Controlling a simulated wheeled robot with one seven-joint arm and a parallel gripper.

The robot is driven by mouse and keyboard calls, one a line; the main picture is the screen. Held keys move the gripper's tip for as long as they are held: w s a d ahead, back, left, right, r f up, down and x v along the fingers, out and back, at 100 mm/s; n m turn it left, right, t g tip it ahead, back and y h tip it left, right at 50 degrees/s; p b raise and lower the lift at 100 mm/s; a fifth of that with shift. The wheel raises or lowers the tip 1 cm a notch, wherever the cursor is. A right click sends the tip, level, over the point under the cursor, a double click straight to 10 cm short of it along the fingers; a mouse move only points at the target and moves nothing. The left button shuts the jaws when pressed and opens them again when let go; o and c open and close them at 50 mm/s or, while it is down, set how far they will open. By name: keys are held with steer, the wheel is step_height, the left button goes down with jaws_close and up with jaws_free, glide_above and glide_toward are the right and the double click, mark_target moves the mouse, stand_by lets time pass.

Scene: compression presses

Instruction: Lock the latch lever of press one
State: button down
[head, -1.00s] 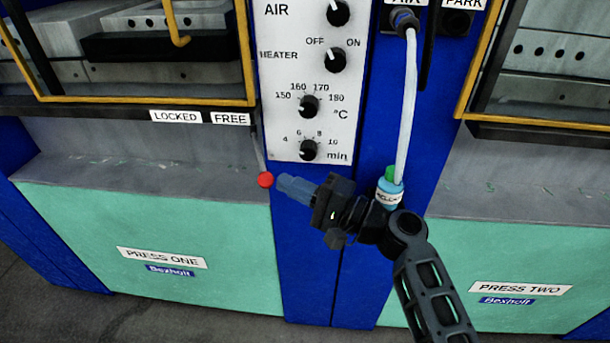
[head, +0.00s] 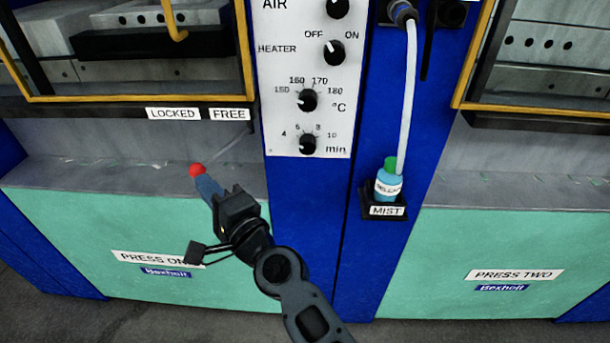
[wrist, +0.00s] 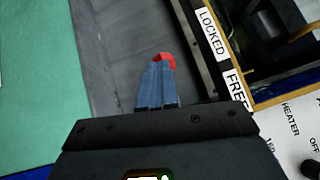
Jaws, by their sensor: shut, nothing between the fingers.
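The latch lever's red ball knob (head: 196,169) hangs below press one's LOCKED label (head: 173,114) and FREE label (head: 230,115), across from a point between the two. Its thin shaft is hard to make out against the grey metal. My gripper (head: 207,187) is shut and empty, its blue fingertips right against the lower right of the knob in the head view. In the wrist view the fingertips (wrist: 157,82) partly cover the red knob (wrist: 165,59). The knob is beside the fingertips, not between them.
The grey ledge (head: 100,178) and green front panel (head: 60,240) of press one lie around my gripper. The control panel (head: 285,120) with knobs stands to the right, and a blue MIST bottle (head: 388,185) with a hose further right. A yellow-framed guard (head: 150,98) is above.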

steer(key=shift+w+a+r, duration=0.1)
steer(key=shift+w+a, duration=0.15)
steer(key=shift+a, duration=0.7)
steer(key=shift+a+r, duration=0.1)
steer(key=shift+r, duration=0.05)
